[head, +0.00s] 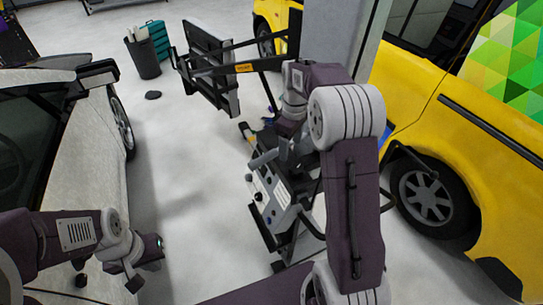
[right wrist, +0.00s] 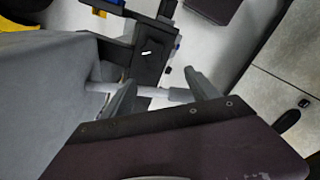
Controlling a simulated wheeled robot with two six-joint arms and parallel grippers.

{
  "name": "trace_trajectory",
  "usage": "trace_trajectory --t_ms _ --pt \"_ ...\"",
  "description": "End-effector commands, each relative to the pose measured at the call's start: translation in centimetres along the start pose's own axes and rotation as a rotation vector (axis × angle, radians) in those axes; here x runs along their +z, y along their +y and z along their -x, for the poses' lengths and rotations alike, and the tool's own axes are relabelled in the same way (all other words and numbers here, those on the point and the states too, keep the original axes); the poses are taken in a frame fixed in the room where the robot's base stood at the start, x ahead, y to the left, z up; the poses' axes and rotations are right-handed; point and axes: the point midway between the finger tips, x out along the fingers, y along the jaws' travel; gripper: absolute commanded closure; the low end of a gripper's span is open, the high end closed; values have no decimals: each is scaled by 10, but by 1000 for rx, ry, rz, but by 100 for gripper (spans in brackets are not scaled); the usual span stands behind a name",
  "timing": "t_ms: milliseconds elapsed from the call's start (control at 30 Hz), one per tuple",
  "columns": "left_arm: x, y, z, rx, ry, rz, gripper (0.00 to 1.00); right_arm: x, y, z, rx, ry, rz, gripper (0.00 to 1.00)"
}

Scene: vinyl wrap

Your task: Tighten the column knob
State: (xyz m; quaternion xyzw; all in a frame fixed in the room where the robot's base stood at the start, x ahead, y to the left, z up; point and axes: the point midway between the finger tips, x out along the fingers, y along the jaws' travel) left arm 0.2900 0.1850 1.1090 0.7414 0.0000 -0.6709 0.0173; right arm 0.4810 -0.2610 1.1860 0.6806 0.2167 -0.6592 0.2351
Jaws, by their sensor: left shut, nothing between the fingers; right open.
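In the right wrist view, a light grey rod (right wrist: 180,95), which looks like the column knob, lies between the two grey fingers of my right gripper (right wrist: 160,88). The gripper is open around it; contact with either finger cannot be told. The rod's left part runs toward a large grey surface (right wrist: 45,95), perhaps the column. In the head view, my right gripper (head: 283,152) is over the black stand (head: 270,195) with a grey control panel, and the knob cannot be made out clearly there. My left gripper (head: 135,282) is shut and empty at the lower left, away from the stand.
A yellow car (head: 425,110) stands close on the right, and a light grey car (head: 75,165) on the left. A black frame with panels (head: 210,70) rises behind the stand. A dark bin (head: 143,58) stands farther back. The floor between the left car and the stand is clear.

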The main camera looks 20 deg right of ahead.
Motion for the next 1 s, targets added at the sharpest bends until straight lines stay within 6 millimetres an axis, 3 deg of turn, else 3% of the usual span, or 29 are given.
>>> trace_trajectory --t_ms 67,300,700,1000 --pt "-1 0 15 0 0 0 100 12 9 -4 -29 -27 -35 32" --pt "-1 0 14 0 -1 -1 100 16 10 -16 -34 -32 -48 32" --pt "-3 1 33 0 0 0 100 18 8 -89 -34 -31 -48 32" --pt "-3 1 33 0 0 0 100 18 8 -100 -31 -29 -48 32"
